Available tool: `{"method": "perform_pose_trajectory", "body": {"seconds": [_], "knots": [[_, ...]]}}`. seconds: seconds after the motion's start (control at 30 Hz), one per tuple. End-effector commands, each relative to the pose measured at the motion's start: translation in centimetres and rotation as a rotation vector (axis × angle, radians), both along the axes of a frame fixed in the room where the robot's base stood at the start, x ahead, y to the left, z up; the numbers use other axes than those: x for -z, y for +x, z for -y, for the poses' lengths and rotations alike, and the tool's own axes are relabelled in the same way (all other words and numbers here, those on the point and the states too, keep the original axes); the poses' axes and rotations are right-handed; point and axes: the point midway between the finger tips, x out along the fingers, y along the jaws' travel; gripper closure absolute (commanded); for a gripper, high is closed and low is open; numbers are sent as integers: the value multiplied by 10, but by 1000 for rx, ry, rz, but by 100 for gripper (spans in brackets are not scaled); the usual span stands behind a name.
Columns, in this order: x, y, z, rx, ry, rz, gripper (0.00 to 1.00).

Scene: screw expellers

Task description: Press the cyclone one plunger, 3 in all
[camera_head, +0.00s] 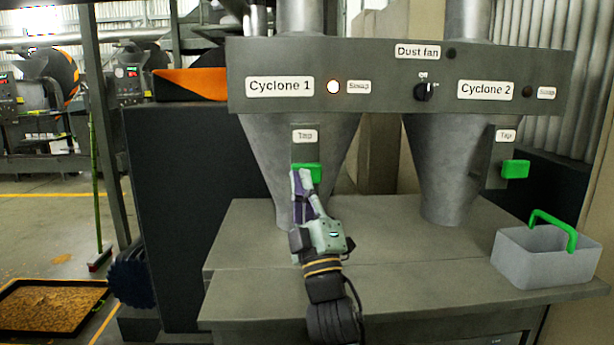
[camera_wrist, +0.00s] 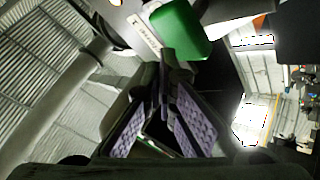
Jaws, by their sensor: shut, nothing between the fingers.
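The cyclone 1 plunger is a green block (camera_head: 306,171) under the "Tap" label on the left metal cone, the cyclone 1 body (camera_head: 270,150). In the wrist view the green plunger (camera_wrist: 180,32) is large, just beyond my fingertips. My gripper (camera_head: 301,180) is shut and empty, with its fingertips at the lower part of the plunger in the head view. I cannot tell whether they touch it. The fingers cover part of the plunger. The lamp (camera_head: 333,87) beside the "Cyclone 1" label glows white.
Cyclone 2 (camera_head: 435,150) stands to the right with its own green plunger (camera_head: 515,169) and a dark lamp (camera_head: 527,92). A grey bin with a green handle (camera_head: 545,262) sits at the bench's right end. The bench top (camera_head: 385,245) between is clear. A dark knob (camera_head: 423,92) is on the panel.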

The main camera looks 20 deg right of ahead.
Motion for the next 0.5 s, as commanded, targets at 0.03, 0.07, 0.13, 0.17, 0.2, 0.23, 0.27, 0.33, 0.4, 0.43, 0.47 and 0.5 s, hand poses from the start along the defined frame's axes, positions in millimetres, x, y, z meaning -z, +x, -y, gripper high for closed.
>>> {"method": "perform_pose_trajectory", "body": {"seconds": [0.03, 0.07, 0.13, 0.17, 0.2, 0.23, 0.27, 0.33, 0.4, 0.43, 0.47, 0.5], "knots": [[1, 2, 0, -1, -1, 0, 100], [1, 3, 0, -1, -1, 1, 100], [1, 5, 1, -1, -1, 0, 100], [0, 5, 1, -1, -1, 0, 100], [0, 5, 1, -1, -1, 0, 100], [0, 5, 1, 0, 0, 0, 100], [0, 5, 1, 0, 0, 0, 100], [0, 5, 1, 0, 0, 0, 100], [0, 5, 1, 0, 0, 0, 100], [0, 5, 1, 0, 0, 0, 100], [0, 5, 1, 0, 0, 0, 100], [0, 6, 1, 0, 0, 0, 100]]}}
